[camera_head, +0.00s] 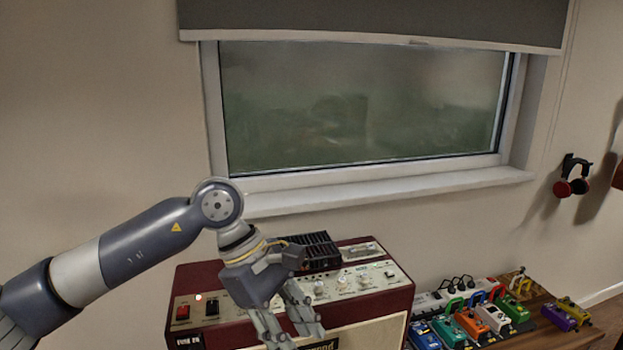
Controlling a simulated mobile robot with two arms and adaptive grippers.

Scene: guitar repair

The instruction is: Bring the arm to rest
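My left arm comes in from the left, and its gripper (294,338) hangs downward in front of the red amplifier (385,302). The gripper's fingers are apart with nothing visible between them. The lowest part of the fingers is near the bottom edge of the view. I cannot tell whether the fingers touch the amplifier. My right arm and gripper are not in view.
A black slotted box (318,252) sits on the amplifier. Several coloured pedals, including a green one (512,308), stand on a wooden surface (560,339) at the right. Headphones (571,187) hang on the wall. A window (360,105) is behind.

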